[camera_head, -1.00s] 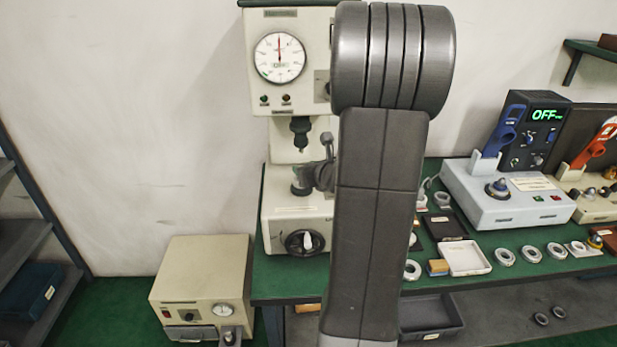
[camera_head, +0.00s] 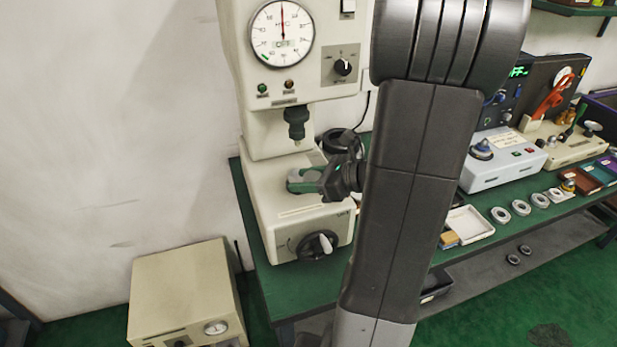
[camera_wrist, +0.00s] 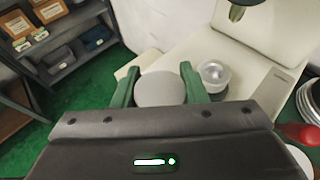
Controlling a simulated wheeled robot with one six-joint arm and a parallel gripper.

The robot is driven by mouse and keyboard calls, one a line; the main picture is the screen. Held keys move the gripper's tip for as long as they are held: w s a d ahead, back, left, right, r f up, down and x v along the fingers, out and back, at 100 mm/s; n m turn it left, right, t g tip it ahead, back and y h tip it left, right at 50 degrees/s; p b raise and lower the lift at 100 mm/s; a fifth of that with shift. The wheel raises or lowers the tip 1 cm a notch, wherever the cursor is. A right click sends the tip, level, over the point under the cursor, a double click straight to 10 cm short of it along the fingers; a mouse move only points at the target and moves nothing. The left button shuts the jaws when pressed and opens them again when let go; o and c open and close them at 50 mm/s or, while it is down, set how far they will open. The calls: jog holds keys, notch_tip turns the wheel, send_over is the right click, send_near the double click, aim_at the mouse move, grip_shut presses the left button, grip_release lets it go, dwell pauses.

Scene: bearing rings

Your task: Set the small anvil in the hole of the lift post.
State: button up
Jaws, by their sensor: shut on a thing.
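My gripper (camera_wrist: 158,84) has green fingers shut on the small anvil, a round pale-grey disc (camera_wrist: 160,90). In the head view my gripper (camera_head: 303,180) is over the base of the hardness tester (camera_head: 280,205), below its dark indenter (camera_head: 296,122). In the wrist view the lift post (camera_wrist: 214,76), a round light metal piece, stands just right of the right finger. The anvil is beside the post, not over it. In the head view I cannot make out the post behind my gripper.
The tester's dial head (camera_head: 282,40) overhangs my gripper. A handwheel (camera_head: 317,245) is on the base front. Dark rings (camera_head: 342,142) are stacked behind my wrist. A beige box (camera_head: 185,290) stands lower left. Bearing rings (camera_head: 521,208) and a white tray (camera_head: 468,224) lie right.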

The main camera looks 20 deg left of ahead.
aim_at(292, 171)
jog(key=w+a, duration=0.3)
jog(key=w, duration=0.1)
jog(key=w+a+f, duration=0.1)
jog(key=w+a, duration=0.1)
jog(key=w, duration=0.1)
jog(key=shift+a, duration=0.3)
jog(key=shift+w+a+f+b, duration=0.4)
jog(key=shift+w+a+f, duration=0.1)
jog(key=shift+w, duration=0.3)
jog(key=shift+f+b, duration=0.8)
jog(key=shift+f, duration=0.7)
dwell(0.7)
jog(key=o, duration=1.4)
jog(key=b+v, duration=0.1)
jog(key=v, duration=1.3)
jog(key=shift+a+r, duration=0.1)
